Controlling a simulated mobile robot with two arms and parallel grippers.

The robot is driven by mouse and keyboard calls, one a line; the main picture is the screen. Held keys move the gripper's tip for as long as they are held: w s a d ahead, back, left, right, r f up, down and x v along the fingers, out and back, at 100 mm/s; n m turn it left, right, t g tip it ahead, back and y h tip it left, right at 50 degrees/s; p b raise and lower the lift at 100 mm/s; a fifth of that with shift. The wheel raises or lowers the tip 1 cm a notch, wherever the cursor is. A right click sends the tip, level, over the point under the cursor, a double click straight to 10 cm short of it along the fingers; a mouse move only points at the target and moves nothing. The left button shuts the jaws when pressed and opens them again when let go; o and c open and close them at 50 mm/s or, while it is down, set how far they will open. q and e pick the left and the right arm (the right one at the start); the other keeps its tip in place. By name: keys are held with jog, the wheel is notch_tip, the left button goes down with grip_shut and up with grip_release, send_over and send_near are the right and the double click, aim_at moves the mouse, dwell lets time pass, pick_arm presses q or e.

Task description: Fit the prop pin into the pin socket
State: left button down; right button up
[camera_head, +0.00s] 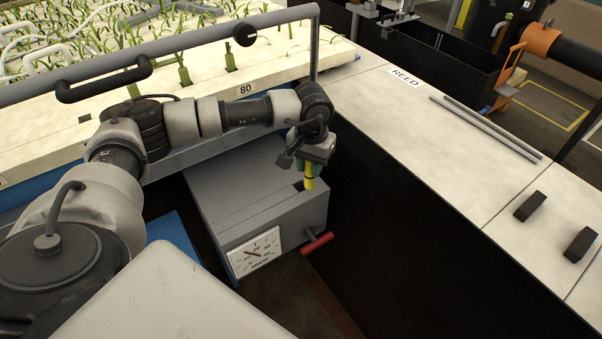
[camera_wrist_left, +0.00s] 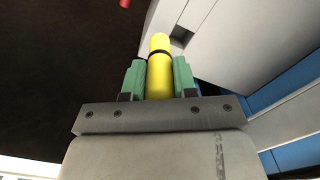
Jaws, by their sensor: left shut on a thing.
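The prop pin (camera_head: 309,184) is yellow, and in the left wrist view (camera_wrist_left: 159,75) it shows a rounded end and a black band. My left gripper (camera_head: 311,171) is shut on it, with green finger pads on both sides. The pin points down at the top right edge of a grey box. A dark square opening, apparently the pin socket (camera_wrist_left: 182,37), is in the box face beside the pin's tip in the wrist view. The pin looks outside it; I cannot tell the exact gap. My right gripper is not in view.
A grey rail (camera_head: 190,41) runs behind my left arm, before plant trays.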

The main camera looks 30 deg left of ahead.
pick_arm(q)
jog(key=shift+w+a+f+p, duration=0.15)
jog(key=shift+a+f, duration=0.4)
jog(key=shift+f, duration=0.45)
jog(key=shift+w+a+f+p, duration=0.15)
jog(key=shift+a+f, duration=0.35)
jog(key=shift+f, duration=0.45)
jog(key=shift+w+a+f+p, duration=0.15)
jog(key=shift+a+f, duration=0.4)
jog(key=shift+f, duration=0.45)
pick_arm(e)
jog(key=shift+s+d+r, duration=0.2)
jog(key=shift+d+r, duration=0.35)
pick_arm(q)
jog(key=shift+f, duration=0.1)
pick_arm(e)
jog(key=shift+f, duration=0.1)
pick_arm(q)
jog(key=c, duration=1.3)
grip_release()
jog(key=shift+f, duration=0.1)
jog(key=shift+c, duration=0.2)
jog(key=o, duration=0.5)
jog(key=shift+c, duration=0.2)
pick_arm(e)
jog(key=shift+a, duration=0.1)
